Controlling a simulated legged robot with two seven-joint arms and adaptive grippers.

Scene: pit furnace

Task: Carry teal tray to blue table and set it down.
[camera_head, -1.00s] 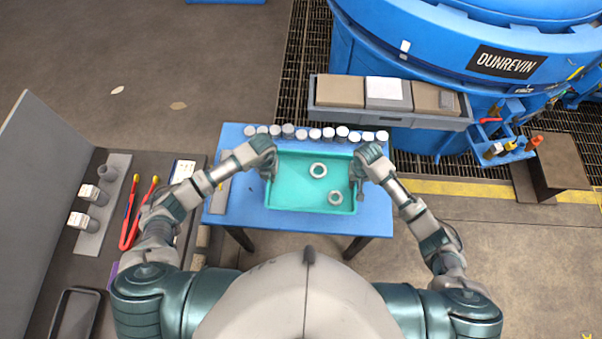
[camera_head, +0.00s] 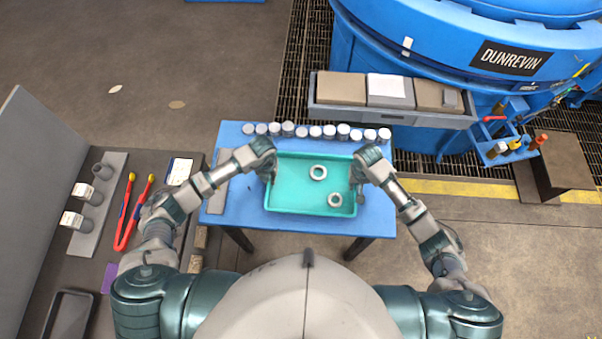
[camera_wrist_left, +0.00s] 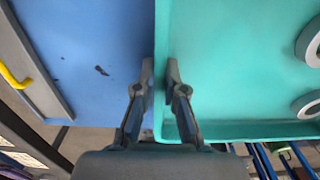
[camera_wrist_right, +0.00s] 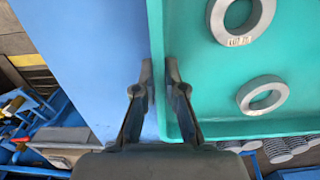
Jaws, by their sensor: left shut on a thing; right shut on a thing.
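The teal tray (camera_head: 296,202) is over the blue table (camera_head: 240,215) in the head view, with two grey metal rings (camera_head: 318,172) (camera_head: 335,199) lying in it. My left gripper (camera_head: 269,178) is shut on the tray's left wall; in the left wrist view its fingers (camera_wrist_left: 160,85) straddle the rim. My right gripper (camera_head: 356,182) is shut on the tray's right wall; in the right wrist view its fingers (camera_wrist_right: 160,75) straddle that rim. The tray looks level. I cannot tell whether its underside touches the table.
A row of several grey-white cylinders (camera_head: 315,131) stands along the table's back edge. A grey strip (camera_head: 219,190) lies at its left. A dark bench (camera_head: 90,240) with red tongs (camera_head: 130,215) is at left. A blue furnace (camera_head: 450,60) with a box shelf (camera_head: 390,110) stands behind.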

